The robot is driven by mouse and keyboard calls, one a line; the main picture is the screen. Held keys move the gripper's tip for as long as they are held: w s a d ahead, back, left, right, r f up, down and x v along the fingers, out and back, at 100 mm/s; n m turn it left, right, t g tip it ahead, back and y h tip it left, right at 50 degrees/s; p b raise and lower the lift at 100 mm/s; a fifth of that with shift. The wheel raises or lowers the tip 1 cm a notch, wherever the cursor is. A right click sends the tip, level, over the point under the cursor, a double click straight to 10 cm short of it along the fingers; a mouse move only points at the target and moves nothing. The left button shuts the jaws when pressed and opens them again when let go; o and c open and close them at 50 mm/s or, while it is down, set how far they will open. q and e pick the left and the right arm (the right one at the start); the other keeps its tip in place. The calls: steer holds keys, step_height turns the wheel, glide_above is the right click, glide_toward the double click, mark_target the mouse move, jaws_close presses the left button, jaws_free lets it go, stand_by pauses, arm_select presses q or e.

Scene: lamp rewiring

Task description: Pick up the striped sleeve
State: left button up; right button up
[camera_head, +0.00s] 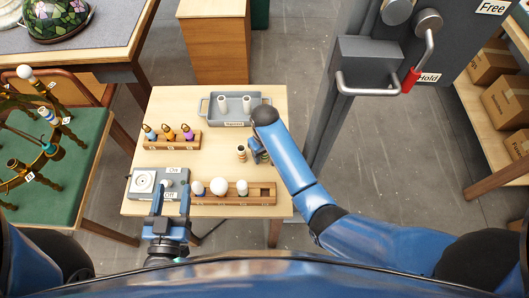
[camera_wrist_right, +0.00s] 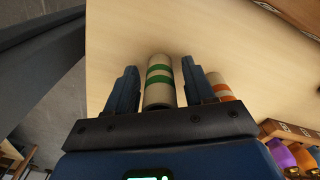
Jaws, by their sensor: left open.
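A pale sleeve with green stripes (camera_wrist_right: 159,88) stands between the fingers of my right gripper (camera_wrist_right: 159,68) in the right wrist view. A gap shows on each side of it, so the gripper is open around it. A second sleeve with orange stripes (camera_wrist_right: 220,86) stands just right of the right finger. In the head view a small sleeve (camera_head: 242,153) shows on the table beside my right gripper, whose fingers are largely hidden by the arm. My left gripper (camera_head: 168,186) is open over the grey switch box (camera_head: 143,183) at the table's front left.
On the wooden table (camera_head: 215,168) are a rack with coloured pieces (camera_head: 171,141), a front rack with white bulbs and pieces (camera_head: 235,198), and a grey tray (camera_head: 207,104) holding two pale cylinders. A chandelier (camera_head: 40,165) rests on the green surface at left. A grey post stands at right.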

jaws_close()
steer(key=shift+r, duration=0.1)
